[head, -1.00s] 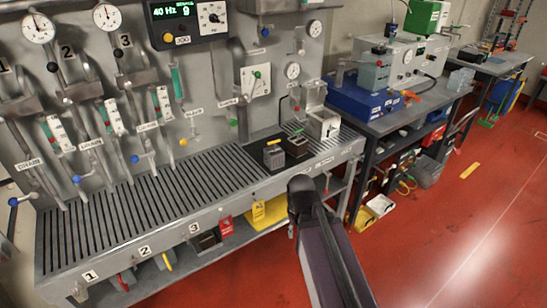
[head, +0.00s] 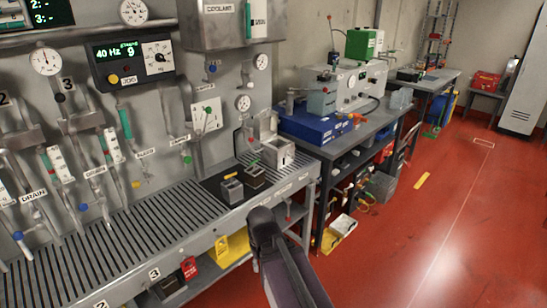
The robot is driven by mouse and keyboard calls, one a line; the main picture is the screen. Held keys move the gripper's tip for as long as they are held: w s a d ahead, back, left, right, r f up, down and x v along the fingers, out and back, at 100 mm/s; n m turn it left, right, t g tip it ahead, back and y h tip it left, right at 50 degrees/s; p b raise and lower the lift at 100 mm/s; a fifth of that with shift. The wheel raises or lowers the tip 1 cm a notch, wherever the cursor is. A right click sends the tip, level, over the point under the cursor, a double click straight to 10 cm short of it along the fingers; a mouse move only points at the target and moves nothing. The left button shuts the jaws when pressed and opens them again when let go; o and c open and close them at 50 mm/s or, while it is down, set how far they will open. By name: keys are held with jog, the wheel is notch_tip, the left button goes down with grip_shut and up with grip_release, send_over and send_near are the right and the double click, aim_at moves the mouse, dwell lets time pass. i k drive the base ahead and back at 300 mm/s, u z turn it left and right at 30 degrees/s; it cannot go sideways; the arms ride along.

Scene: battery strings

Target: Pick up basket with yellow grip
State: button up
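The basket with the yellow grip (head: 231,189) is a small grey box with a yellow bar on top. It stands upright on a dark mat at the right part of the slatted bench. A similar basket with a green grip (head: 254,176) stands just behind it to the right. A dark part of my arm rises from the bottom of the head view, in front of the bench edge and to the right of the basket. My gripper's fingers do not show. Nothing is seen touching the basket.
An open light-grey box (head: 277,151) stands behind the baskets. The slatted bench (head: 120,236) is bare to the left. A panel of gauges and valves (head: 205,115) rises behind it. A yellow bin (head: 232,248) sits below. Red floor (head: 400,230) is clear to the right.

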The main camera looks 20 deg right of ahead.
aim_at(231, 189)
jog(key=k, duration=1.35)
jog(key=z, duration=0.35)
jog(key=i, duration=1.85)
jog(key=u, duration=0.4)
